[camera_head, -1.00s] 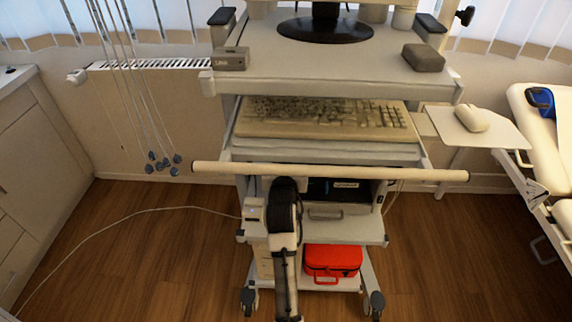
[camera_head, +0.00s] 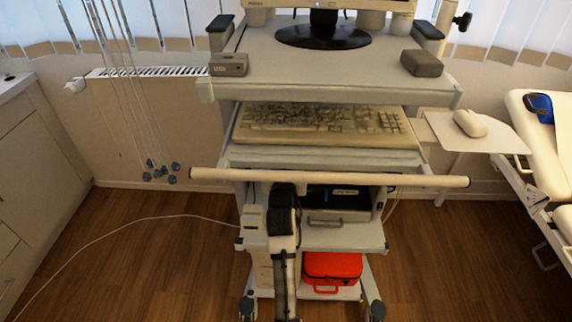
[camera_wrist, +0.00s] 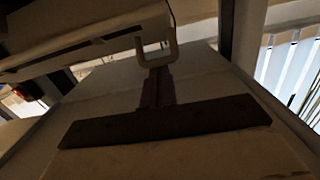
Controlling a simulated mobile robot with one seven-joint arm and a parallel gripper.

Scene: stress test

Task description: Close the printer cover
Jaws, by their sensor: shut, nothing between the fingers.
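The printer (camera_head: 345,192) appears to be the dark-fronted unit with a pale body on the cart's lower shelf, partly hidden behind the white rail and my arm. A loop handle (camera_head: 323,222) shows below its dark front. I cannot tell clearly which part is the cover. In the wrist view, my gripper (camera_wrist: 158,72) is shut, its dark fingers together just below a pale loop handle (camera_wrist: 172,52) on the edge of a pale panel (camera_wrist: 85,32). I cannot tell whether they touch the handle. In the head view, my arm reaches up to the shelf and my gripper is not clear.
A white rail (camera_head: 400,180) crosses the cart's front above the shelf. A keyboard (camera_head: 325,125) lies above, and a red case (camera_head: 333,266) sits below. A mouse tray (camera_head: 495,138) and bed (camera_head: 545,110) stand right.

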